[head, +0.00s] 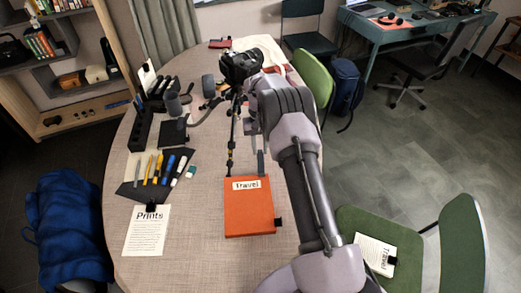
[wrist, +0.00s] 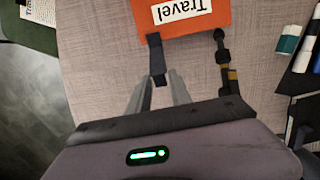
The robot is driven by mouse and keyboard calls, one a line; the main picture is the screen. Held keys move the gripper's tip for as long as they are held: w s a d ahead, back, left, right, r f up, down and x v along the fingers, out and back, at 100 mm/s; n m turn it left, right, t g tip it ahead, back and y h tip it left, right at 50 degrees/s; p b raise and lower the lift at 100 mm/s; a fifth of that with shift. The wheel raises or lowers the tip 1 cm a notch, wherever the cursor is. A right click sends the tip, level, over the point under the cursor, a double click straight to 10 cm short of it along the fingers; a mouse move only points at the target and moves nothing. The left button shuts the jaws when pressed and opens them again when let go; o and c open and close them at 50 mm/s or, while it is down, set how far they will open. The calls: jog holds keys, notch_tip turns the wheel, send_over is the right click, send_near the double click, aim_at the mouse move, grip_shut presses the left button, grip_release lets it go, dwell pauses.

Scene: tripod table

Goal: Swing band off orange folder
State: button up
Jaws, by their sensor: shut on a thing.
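The orange folder (head: 249,210), labelled "Travel", lies flat on the table; its labelled edge also shows at the top of the wrist view (wrist: 215,15). A dark band (wrist: 156,55) runs from that edge to my gripper (wrist: 158,80). My gripper is shut on the band's free end, just beyond the folder's labelled edge. In the head view the band (head: 261,162) shows as a short dark strip. My arm hides most of the gripper there. A small black tab (head: 278,222) shows at the folder's right edge.
A black tripod leg (head: 230,150) lies close left of the band, with a camera (head: 241,66) behind. Several pens (head: 160,168) and a "Prints" sheet (head: 147,229) lie left. Chairs (head: 462,245) stand at right. The table (head: 200,240) is bare between folder and sheet.

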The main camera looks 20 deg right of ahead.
jog(key=shift+w+d+f+b, duration=0.25)
jog(key=shift+w+f+b, duration=0.25)
jog(key=shift+w+f, duration=0.25)
jog(key=shift+f, duration=0.1)
jog(key=o, duration=0.7)
notch_tip(320, 180, up, 17)
jog(key=w+p, duration=0.2)
jog(key=p, duration=0.4)
jog(key=shift+w+d, duration=0.15)
jog(key=shift+d, duration=0.2)
